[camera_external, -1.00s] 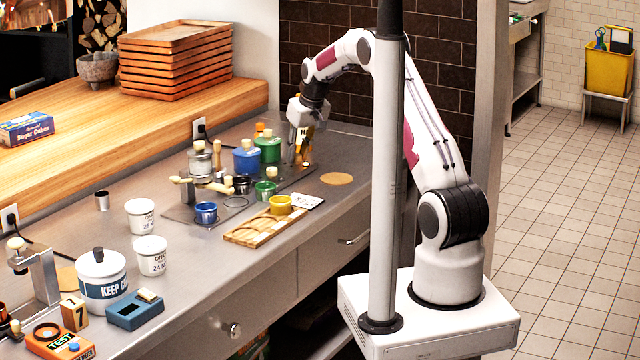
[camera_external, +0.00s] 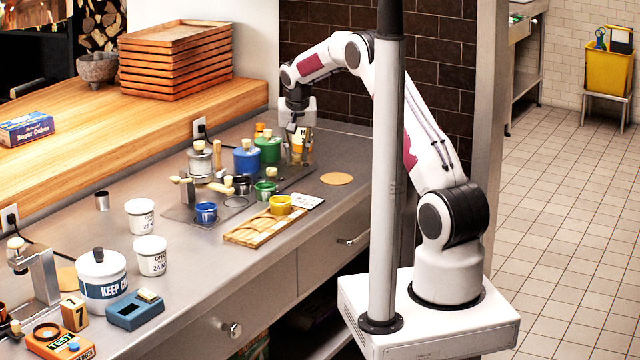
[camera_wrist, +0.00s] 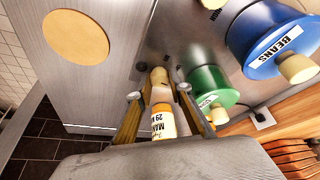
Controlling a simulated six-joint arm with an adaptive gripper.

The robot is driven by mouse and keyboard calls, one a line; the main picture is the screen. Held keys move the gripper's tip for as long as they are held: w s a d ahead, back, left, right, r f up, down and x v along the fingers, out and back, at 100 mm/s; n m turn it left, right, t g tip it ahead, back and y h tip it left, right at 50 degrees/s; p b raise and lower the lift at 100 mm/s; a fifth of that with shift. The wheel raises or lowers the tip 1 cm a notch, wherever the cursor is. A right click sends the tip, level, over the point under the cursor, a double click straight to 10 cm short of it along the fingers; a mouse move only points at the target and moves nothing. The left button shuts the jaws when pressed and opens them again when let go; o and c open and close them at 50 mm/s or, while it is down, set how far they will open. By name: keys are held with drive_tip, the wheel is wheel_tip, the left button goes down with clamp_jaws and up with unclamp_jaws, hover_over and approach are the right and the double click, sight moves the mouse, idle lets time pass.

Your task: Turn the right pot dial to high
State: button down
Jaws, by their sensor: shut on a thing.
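My gripper (camera_external: 299,158) points down at the far end of the steel counter, right of the green pot (camera_external: 267,149). The blue pot (camera_external: 246,161) is left of the green one in the outside view. I cannot clearly make out a pot dial or its setting.
A round tan mat (camera_external: 337,179) lies on clear counter to the right. A wooden tray (camera_external: 262,231) with a yellow cup (camera_external: 281,205) and a small blue pot (camera_external: 206,212) are nearer. A dark tiled wall (camera_external: 330,75) stands behind.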

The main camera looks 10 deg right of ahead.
drive_tip(key=shift+a+m+g+h, duration=0.1)
drive_tip(key=shift+m+g+h, duration=0.35)
drive_tip(key=shift+m, duration=1.15)
drive_tip(key=shift+f+m+h, duration=0.1)
drive_tip(key=shift+m+h, duration=0.15)
drive_tip(key=shift+m, duration=0.15)
drive_tip(key=shift+s+f+m, duration=0.1)
drive_tip(key=shift+m, duration=0.2)
drive_tip(key=c, duration=1.8)
unclamp_jaws()
drive_tip(key=shift+c, duration=0.2)
drive_tip(key=shift+r+n, duration=0.2)
drive_tip(key=shift+n, duration=0.3)
drive_tip(key=shift+n+t+y, duration=0.45)
drive_tip(key=shift+n+y, duration=0.25)
drive_tip(key=shift+n, duration=1)
